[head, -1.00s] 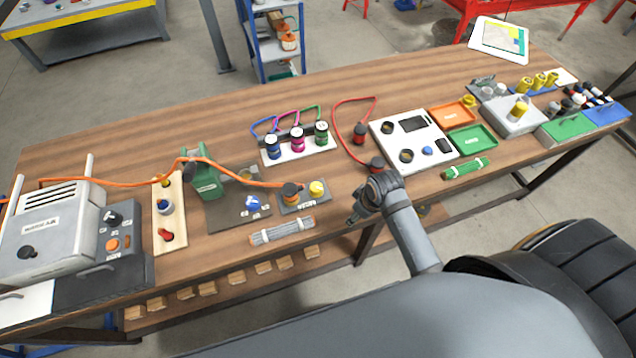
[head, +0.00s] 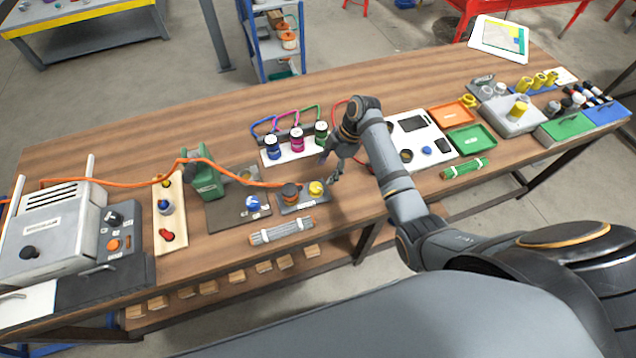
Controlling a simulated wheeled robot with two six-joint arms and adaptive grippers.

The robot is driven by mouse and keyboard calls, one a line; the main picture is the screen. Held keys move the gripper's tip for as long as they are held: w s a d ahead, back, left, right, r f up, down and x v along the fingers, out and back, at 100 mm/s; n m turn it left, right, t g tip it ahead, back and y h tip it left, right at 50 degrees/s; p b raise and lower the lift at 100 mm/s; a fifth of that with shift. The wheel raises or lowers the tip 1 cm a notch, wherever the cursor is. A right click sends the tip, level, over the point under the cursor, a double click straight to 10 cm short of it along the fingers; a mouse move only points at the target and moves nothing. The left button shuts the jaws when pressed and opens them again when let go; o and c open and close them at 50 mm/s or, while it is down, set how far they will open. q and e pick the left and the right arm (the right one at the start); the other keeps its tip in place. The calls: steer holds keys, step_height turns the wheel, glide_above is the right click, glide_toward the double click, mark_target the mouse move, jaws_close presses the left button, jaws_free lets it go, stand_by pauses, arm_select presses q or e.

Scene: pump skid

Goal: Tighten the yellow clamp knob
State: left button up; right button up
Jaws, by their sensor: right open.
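The yellow clamp knob (head: 316,188) sits on the right end of a small grey block (head: 303,204), with a dark and orange connector (head: 290,193) to its left. My right gripper (head: 332,168) is open and empty. It hangs above the bench just right of and behind the yellow knob, fingers pointing down, apart from it. My left gripper is not in view.
Blue, magenta and green plugs (head: 297,140) on a white strip stand just behind and left of my right gripper. An orange cable (head: 130,182) runs to the connector. A grey rod bundle (head: 281,231) lies in front. A white panel (head: 415,127) is partly hidden by my right arm.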

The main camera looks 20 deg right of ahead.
mark_target(316, 187)
steer(key=p+x, duration=0.1)
steer(key=x, duration=0.7)
steer(key=shift+f, duration=0.1)
steer(key=c, duration=1.2)
